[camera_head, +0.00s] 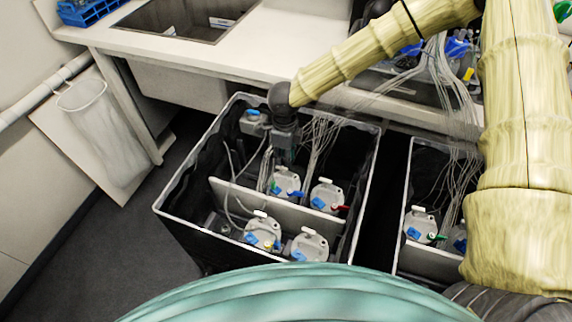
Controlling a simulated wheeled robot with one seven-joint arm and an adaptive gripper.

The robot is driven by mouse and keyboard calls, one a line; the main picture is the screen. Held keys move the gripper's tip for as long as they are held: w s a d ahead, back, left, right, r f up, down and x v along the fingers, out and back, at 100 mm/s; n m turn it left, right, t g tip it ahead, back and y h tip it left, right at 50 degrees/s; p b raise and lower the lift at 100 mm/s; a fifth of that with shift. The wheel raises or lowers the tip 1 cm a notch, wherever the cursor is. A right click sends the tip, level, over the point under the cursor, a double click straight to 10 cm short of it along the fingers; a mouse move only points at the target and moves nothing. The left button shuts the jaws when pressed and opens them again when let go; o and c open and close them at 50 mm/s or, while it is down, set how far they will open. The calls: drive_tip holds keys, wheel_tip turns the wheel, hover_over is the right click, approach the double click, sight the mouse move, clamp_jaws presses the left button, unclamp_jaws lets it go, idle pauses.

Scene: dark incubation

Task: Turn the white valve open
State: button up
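Several grey-white round units with small white valve handles stand in the black bin with a pale rim (170,190). The white handle (282,168) on the back-left unit (286,184) is closest to my gripper. Other white handles show on the back-right unit (325,181), the front-left unit (260,213) and the front-right unit (309,231). I cannot tell which is the task's valve. My dark gripper (285,156) points down just above the back-left unit. Its fingers are small and dark, so their opening and any contact are unclear.
Many thin clear tubes (320,135) run from the units up past my arm. A pale divider (290,208) crosses the bin. A second bin (430,262) stands at the right. A white bench (270,45) with a sink lies behind. Floor (90,240) at left is clear.

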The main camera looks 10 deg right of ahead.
sight(282, 169)
drive_tip(key=shift+f, duration=2.45)
